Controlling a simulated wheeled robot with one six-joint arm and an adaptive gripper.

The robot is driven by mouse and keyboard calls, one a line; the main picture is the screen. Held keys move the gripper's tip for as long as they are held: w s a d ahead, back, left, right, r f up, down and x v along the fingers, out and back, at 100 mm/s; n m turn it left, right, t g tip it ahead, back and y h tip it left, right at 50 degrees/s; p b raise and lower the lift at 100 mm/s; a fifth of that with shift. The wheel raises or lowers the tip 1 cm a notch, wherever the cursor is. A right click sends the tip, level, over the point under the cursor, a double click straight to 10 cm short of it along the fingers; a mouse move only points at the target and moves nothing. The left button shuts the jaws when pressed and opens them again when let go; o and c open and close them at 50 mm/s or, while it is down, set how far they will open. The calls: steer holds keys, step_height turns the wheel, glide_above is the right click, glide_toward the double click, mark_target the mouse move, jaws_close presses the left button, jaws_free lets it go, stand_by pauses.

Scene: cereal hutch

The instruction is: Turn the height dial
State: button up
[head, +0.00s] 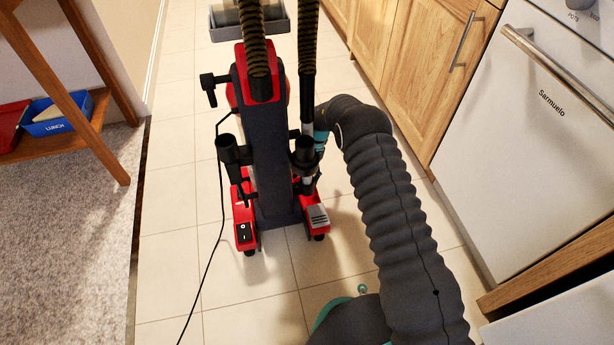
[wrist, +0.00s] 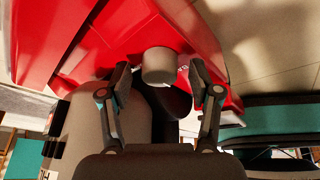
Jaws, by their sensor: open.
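The height dial (wrist: 160,62) is a short grey round knob on the red housing (wrist: 115,45) of the vacuum cleaner, seen in the wrist view. My gripper (wrist: 159,72) is open, with one finger on each side of the dial. Visible gaps separate the fingers from the knob's sides; I cannot tell how deep they reach around it. In the head view the red and black upright vacuum (head: 270,150) stands on the tiles. My arm reaches behind its right side, so the dial and gripper are hidden there.
A wooden shelf (head: 90,120) with a blue lunch box (head: 60,118) stands on carpet at the left. A black cord (head: 210,250) crosses the tiles. The front-left tiles are otherwise clear.

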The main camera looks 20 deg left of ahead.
steer(key=v, duration=1.2)
steer(key=shift+f, duration=0.15)
